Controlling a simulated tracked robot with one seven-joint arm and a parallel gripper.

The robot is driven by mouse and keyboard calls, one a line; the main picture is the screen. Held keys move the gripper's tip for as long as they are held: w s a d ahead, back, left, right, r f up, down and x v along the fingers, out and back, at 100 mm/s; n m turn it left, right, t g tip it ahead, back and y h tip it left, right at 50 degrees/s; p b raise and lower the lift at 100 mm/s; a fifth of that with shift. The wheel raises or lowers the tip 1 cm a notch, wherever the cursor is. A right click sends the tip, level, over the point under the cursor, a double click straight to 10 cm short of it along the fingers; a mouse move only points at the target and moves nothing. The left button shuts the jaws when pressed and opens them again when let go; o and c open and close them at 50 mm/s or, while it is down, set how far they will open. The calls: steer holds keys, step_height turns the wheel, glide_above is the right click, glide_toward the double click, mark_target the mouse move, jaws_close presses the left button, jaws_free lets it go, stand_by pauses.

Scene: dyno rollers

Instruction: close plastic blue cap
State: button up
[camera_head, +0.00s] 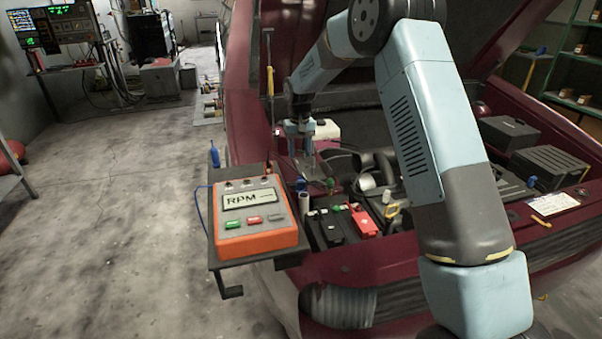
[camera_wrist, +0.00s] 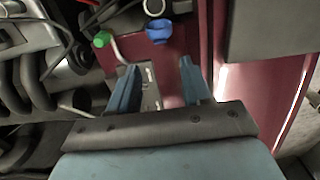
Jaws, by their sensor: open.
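The blue cap (camera_wrist: 159,31) shows in the wrist view just beyond my fingertips, slightly left of the picture's middle, over a dark red panel. In the head view a small blue cap (camera_head: 301,185) stands at the engine bay's near left edge, right of the orange RPM unit. I cannot tell how it sits on its neck. My gripper (camera_wrist: 160,68) is open and empty, its two blue fingers pointing toward the cap with a gap between them. In the head view my gripper (camera_head: 303,150) hangs over the engine bay, above and behind the cap, apart from it.
An orange RPM unit (camera_head: 256,215) sits on a tray at the car's front left. A green cap (camera_wrist: 102,39) lies left of the blue one. A red box (camera_head: 365,223) and a dark battery (camera_head: 326,232) crowd the bay.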

glide_above(301, 185)
steer(key=f, duration=0.9)
steer(key=shift+w+a+f, duration=0.1)
steer(key=shift+w+a, duration=0.1)
steer(key=shift+w, duration=0.1)
steer(key=shift+c, duration=0.2)
jaws_close()
